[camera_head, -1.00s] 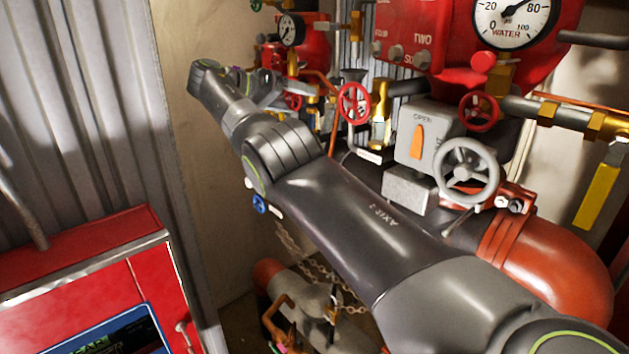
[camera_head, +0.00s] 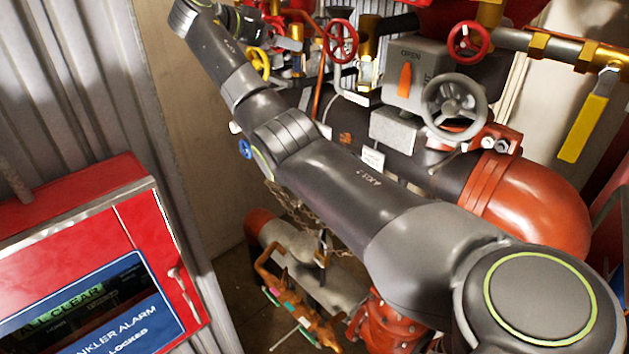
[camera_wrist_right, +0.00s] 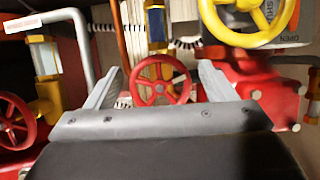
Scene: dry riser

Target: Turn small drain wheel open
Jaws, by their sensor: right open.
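A small red handwheel (camera_wrist_right: 160,82) is framed between the fingers of my right gripper (camera_wrist_right: 160,70) in the right wrist view. The gripper is open, and I see nothing held in it. I cannot tell whether the wheel's rim is between the fingertips or beyond them. In the head view my right gripper (camera_head: 287,42) shows small at the upper left, partly blended with the pipework. A red wheel (camera_head: 340,41) stands right of it. I cannot tell if this is the wheel in the wrist view. My left gripper is out of view.
A yellow wheel (camera_head: 258,63) sits just below my right wrist, and also shows in the wrist view (camera_wrist_right: 250,18). A grey handwheel (camera_head: 454,106), another red wheel (camera_head: 468,42) and a yellow lever (camera_head: 583,128) are at right. A red alarm cabinet (camera_head: 90,255) stands at lower left.

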